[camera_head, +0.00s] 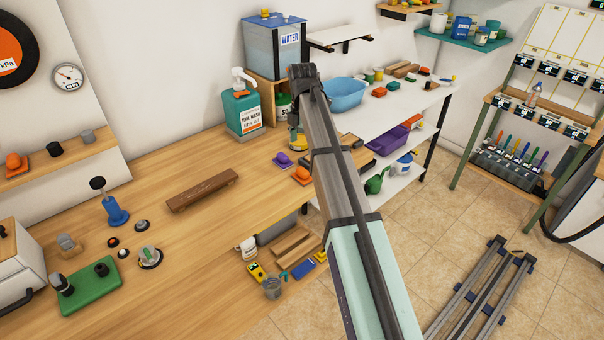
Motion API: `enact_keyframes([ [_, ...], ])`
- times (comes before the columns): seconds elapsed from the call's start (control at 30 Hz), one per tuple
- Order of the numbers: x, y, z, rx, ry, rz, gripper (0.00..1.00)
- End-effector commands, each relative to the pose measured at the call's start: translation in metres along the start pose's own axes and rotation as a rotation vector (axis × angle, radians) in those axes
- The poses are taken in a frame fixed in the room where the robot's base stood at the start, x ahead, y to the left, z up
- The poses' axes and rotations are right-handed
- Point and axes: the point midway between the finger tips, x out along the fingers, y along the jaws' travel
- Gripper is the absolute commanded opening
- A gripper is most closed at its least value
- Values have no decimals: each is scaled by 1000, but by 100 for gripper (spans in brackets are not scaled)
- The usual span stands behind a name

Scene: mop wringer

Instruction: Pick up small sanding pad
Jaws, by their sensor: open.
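The small sanding pad is hard to single out. I cannot tell for certain whether either is the pad. My arm reaches up and away from the lower right. My gripper (295,116) is at its dark far end, above the back right of the bench and behind these two blocks. It is open. Its fingers are small and partly hidden by the arm, and nothing is seen held in it.
A soap pump bottle (243,107) and a water tank (274,48) stand at the back. A brown wooden bar (202,190) lies mid-bench. A blue hand tool (114,207) and green block (90,289) are left. The bench front is mostly clear. White shelves (398,120) stand right.

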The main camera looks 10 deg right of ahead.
Motion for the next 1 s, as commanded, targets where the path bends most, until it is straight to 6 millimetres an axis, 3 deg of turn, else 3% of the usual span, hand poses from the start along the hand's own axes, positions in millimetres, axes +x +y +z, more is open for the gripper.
enact_keyframes([
  [0.3,50,0,0,1,0,-1,82],
  [0.67,67,-1,0,2,0,0,82],
  [1.0,106,-2,-1,2,0,-1,82],
])
